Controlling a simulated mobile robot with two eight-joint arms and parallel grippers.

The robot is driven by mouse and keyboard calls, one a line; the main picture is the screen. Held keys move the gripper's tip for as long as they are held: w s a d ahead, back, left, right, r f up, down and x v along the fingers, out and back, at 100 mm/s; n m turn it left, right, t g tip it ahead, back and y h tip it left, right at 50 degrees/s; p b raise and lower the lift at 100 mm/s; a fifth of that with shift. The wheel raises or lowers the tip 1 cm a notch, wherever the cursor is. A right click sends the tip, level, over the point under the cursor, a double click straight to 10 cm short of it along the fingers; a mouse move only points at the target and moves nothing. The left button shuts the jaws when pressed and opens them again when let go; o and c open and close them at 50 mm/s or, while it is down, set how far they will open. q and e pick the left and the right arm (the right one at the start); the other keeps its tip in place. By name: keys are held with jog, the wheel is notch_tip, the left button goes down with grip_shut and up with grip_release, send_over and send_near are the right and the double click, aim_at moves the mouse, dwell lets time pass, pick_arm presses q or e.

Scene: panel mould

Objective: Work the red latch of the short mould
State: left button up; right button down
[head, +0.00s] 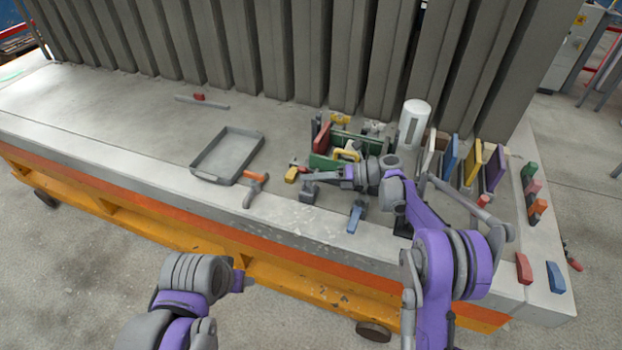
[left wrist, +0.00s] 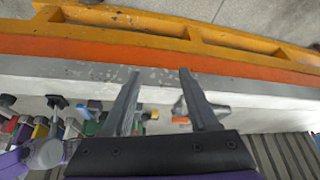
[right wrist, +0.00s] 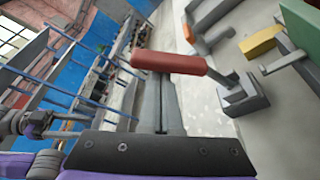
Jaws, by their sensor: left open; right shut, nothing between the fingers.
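The red latch handle (right wrist: 170,62) lies across the front of my right gripper (right wrist: 160,85) in the right wrist view. It hides the fingertips; contact cannot be told. Its rod runs to a grey bracket (right wrist: 243,97). My right gripper (head: 308,177) is shut and empty, low over the bench beside the green-walled mould (head: 328,162) in the head view. A small red part (head: 303,169) shows just behind its fingers. My left gripper (left wrist: 158,85) is open and empty, in front of the bench edge; in the head view its arm is at the lower left.
A blue handle (head: 355,217) stands near the front edge. A white cylinder (head: 413,125) and coloured panels (head: 470,165) stand to the right. The bench's left part is mostly clear.

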jog(key=shift+w+d+r+b, duration=0.15)
jog(key=shift+w+b, duration=0.15)
jog(key=shift+w, duration=0.1)
jog(key=shift+w+d+r+b, duration=0.1)
jog(key=shift+w+b, duration=0.2)
jog(key=shift+w, duration=0.05)
pick_arm(q)
jog(key=s+f+b, duration=0.1)
jog(key=s+f, duration=0.3)
jog(key=f, duration=0.2)
jog(key=shift+a+f+t, duration=0.2)
jog(key=shift+f+t, duration=0.05)
jog(key=shift+t, duration=0.05)
pick_arm(e)
jog(key=w, duration=0.1)
jog(key=w+d, duration=0.1)
jog(key=w, duration=0.3)
jog(key=shift+d+r, duration=0.2)
jog(key=shift+d, duration=0.1)
pick_arm(q)
jog(key=shift+s, duration=0.15)
pick_arm(e)
jog(key=shift+d+r, duration=0.1)
jog(key=shift+d, duration=0.1)
